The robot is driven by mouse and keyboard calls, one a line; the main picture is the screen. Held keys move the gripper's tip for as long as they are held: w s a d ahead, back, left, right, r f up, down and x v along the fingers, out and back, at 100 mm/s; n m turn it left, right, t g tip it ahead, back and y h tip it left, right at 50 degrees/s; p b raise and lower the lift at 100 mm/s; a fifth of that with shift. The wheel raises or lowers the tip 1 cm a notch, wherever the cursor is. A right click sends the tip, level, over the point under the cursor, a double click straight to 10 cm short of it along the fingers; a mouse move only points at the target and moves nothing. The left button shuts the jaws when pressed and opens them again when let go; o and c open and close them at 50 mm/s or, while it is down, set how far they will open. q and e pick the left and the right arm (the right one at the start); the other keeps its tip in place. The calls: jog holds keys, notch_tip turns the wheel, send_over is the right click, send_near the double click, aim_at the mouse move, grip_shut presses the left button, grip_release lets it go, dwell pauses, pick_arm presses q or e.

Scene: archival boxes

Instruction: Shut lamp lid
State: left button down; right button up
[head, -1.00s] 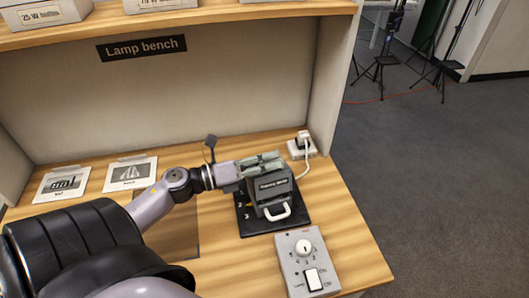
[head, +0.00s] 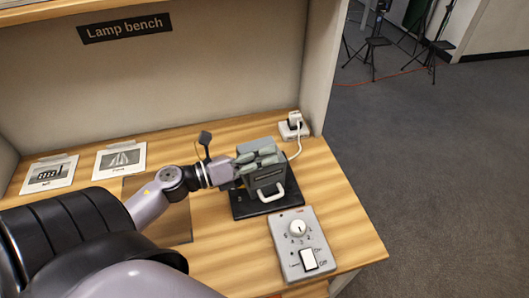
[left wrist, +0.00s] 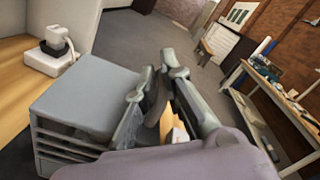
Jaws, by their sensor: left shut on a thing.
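The lamp housing is a grey box (head: 268,182) with a white handle (head: 271,193) on its front, on a black base plate (head: 245,208). My left gripper (head: 272,157) reaches in from the left, its fingers across the upper part of the box, shut on the grey lamp lid (head: 257,144). The fingers partly hide the lid, and I cannot tell its exact angle. In the left wrist view the grey vented box (left wrist: 85,100) is left of my gripper (left wrist: 153,75). My right gripper is not in view.
A grey control box (head: 299,243) with a dial and rocker switch stands in front of the lamp. A white plug in a socket (head: 294,130) is behind it, its cord running close by. Two picture cards (head: 120,159) lie at the left.

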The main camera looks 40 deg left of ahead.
pick_arm(q)
jog(key=c, duration=1.9)
grip_release()
jog(key=shift+s+d+f, duration=0.2)
jog(key=shift+d+f, duration=0.1)
jog(key=shift+d, duration=0.05)
jog(key=shift+o, duration=0.9)
jog(key=shift+s+a+f, duration=0.15)
jog(key=shift+a, duration=0.1)
jog(key=v, duration=1.1)
jog(key=shift+a+r, duration=0.25)
jog(key=shift+a, duration=0.1)
jog(key=shift+s, duration=0.15)
